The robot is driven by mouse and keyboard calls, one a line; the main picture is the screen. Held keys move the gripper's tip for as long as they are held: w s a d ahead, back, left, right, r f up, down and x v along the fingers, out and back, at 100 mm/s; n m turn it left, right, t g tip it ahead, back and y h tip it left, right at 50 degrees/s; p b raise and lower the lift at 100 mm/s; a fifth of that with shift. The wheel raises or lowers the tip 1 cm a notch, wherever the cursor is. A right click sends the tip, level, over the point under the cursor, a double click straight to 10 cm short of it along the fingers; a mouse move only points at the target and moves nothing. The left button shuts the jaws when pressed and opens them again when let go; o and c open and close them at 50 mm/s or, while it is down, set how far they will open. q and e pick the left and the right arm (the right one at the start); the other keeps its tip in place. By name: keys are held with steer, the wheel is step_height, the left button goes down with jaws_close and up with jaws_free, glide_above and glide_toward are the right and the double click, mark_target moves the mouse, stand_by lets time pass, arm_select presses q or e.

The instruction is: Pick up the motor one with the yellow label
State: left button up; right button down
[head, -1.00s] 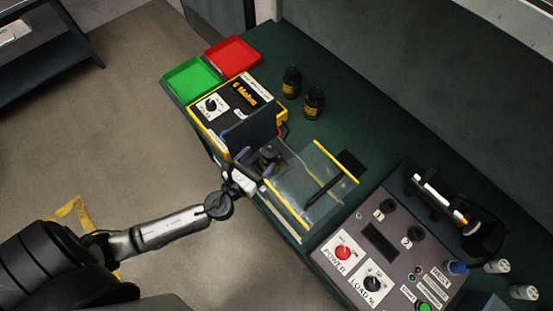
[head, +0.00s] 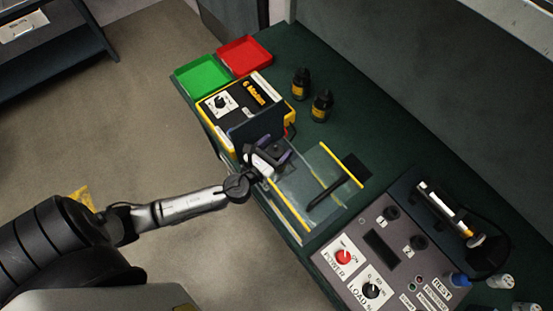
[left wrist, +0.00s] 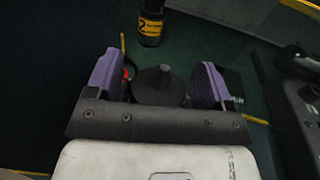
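Two black motors with yellow labels stand upright on the green table, one farther back (head: 301,84) and one nearer (head: 321,105). In the left wrist view, one yellow-labelled motor (left wrist: 150,24) shows a "2". Label numbers are too small in the head view. A dark round body with a knob (head: 280,149) sits at the clear-walled box; no label shows on it. My left gripper (head: 268,156) is at it. In the left wrist view, the purple fingers (left wrist: 157,82) are spread on either side of this dark body (left wrist: 158,92); contact cannot be told. My right gripper is not in view.
A yellow-edged control box (head: 240,97) with an upright dark panel (head: 257,130) stands behind the gripper. Green (head: 203,75) and red (head: 244,56) trays lie at the back. The clear box (head: 297,197) and a grey console (head: 376,266) are to the right.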

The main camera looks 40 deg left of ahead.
arm_select(q)
jaws_close()
stand_by(0.5)
steer(key=shift+r, duration=0.15)
